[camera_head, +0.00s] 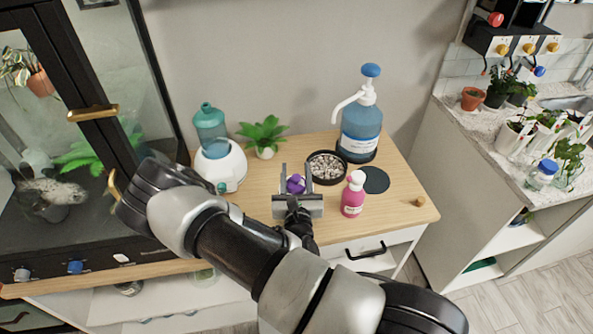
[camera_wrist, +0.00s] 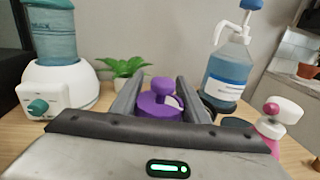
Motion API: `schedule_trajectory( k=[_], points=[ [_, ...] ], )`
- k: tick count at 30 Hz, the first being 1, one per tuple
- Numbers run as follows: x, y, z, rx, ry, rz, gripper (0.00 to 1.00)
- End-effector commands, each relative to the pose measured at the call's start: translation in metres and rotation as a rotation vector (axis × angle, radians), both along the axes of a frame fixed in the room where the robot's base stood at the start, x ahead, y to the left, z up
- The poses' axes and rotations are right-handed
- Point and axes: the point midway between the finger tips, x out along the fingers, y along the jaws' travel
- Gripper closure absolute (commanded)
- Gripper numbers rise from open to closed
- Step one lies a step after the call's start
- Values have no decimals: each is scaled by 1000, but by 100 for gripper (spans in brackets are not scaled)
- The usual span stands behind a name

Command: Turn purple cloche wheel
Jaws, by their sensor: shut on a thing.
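The purple wheel (camera_head: 295,184) is over the wooden cabinet top, at the middle of the head view. In the wrist view the purple wheel (camera_wrist: 158,106) shows a wide round body with a smaller knob on top. My gripper (camera_head: 296,171) is shut on it, with one grey finger on each side. In the wrist view the fingers of my gripper (camera_wrist: 160,84) flank the purple body. Its lower part is hidden by my gripper, and no clear cloche can be made out.
A dish of pebbles (camera_head: 327,167) is just right of my gripper, with a pink bottle (camera_head: 353,195) and a blue pump bottle (camera_head: 361,130) nearby. A white machine with a teal tank (camera_head: 220,165) and a small plant (camera_head: 263,135) stand left. A dark glass case (camera_head: 75,150) is far left.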

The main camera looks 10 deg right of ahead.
Motion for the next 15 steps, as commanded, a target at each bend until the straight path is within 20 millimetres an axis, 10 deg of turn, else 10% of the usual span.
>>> schedule_trajectory(
  k=[8,9,15],
  points=[
    [0,0,1,-1,-3,-1,81],
    [0,0,1,-1,-3,-1,52],
    [0,0,1,0,-2,-1,40]
  ],
)
